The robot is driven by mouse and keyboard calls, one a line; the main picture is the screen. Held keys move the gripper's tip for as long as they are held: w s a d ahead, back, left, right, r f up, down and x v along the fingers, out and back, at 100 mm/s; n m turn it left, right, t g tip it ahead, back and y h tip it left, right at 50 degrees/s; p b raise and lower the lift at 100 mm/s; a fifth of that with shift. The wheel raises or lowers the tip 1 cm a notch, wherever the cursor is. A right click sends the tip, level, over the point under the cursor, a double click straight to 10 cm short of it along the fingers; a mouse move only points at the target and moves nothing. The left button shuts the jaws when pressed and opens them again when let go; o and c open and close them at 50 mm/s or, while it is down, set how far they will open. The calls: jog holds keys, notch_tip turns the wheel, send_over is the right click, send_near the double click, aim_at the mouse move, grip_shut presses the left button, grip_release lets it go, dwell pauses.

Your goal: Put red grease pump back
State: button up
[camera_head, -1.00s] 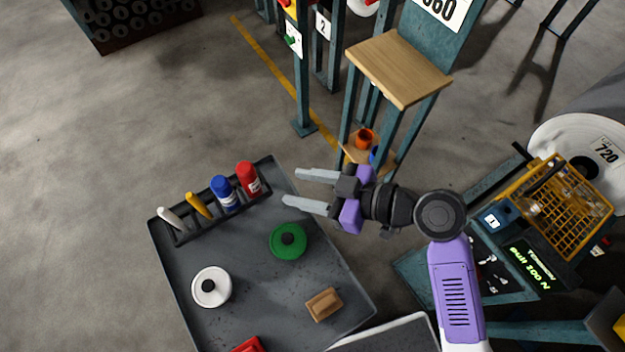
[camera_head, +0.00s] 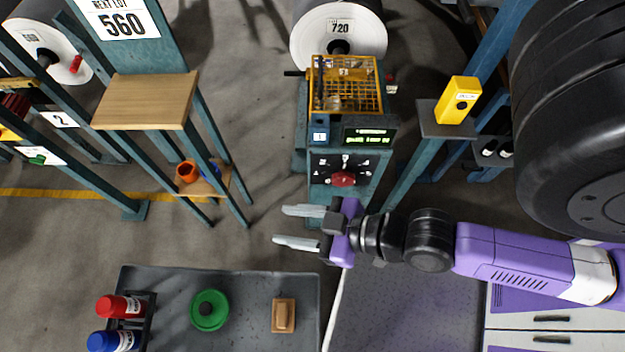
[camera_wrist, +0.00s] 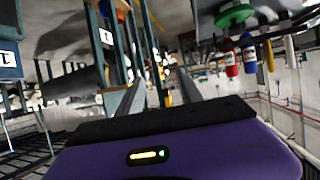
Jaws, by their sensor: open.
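A red labelled cylinder (camera_head: 120,306) lies at the lower left of the head view, in the black rack (camera_head: 148,312) at the left end of the grey tray top. I cannot tell for sure that it is the red grease pump. It also shows in the wrist view (camera_wrist: 229,58). A red knob-like part (camera_head: 343,179) is on the front of the test machine. My gripper (camera_head: 288,227) is open and empty, its fingers pointing left, in front of that machine in the picture and well right of the red cylinder.
A blue cylinder (camera_head: 113,341) sits beside the red one. A green disc (camera_head: 209,310) and a brown block (camera_head: 284,315) lie on the grey tray top (camera_head: 245,285). A blue-green stand with a wooden shelf (camera_head: 148,100) rises at left; a yellow box (camera_head: 458,100) stands at right.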

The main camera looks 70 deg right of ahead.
jog(key=s+r+t, duration=0.2)
jog(key=s+r, duration=0.4)
jog(key=r, duration=0.1)
jog(key=shift+r+m, duration=0.3)
jog(key=shift+a, duration=0.1)
dwell(0.7)
